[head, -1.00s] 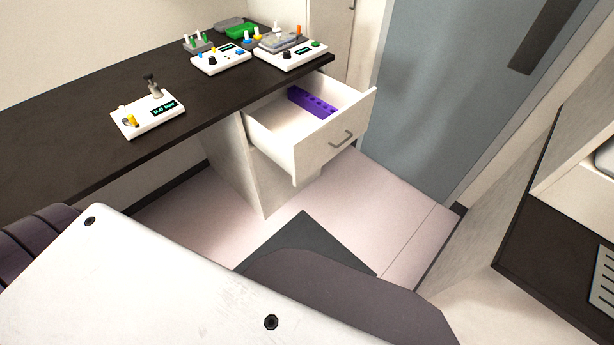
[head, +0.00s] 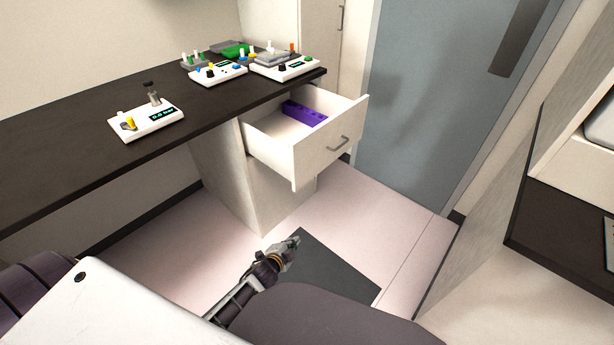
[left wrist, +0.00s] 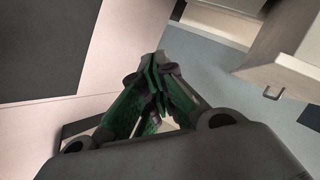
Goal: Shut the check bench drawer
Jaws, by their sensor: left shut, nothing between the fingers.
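The check bench drawer (head: 322,152) is pulled out under the right end of the dark bench (head: 70,135), with a grey bar handle (head: 338,145) on its front. A purple rack (head: 304,113) lies inside it. My left gripper (head: 293,241) is shut and empty, low in front of the drawer and apart from it. In the left wrist view, the closed fingers (left wrist: 158,62) point ahead, and the drawer front with its handle (left wrist: 271,93) shows at the upper right. My right gripper is not in view.
Several white devices (head: 145,120) stand on the bench top. A blue-grey door (head: 410,100) is behind the drawer. Another dark counter (head: 560,230) is at the right. The pale floor (head: 370,215) before the drawer is clear, with a dark mat (head: 330,268) on it.

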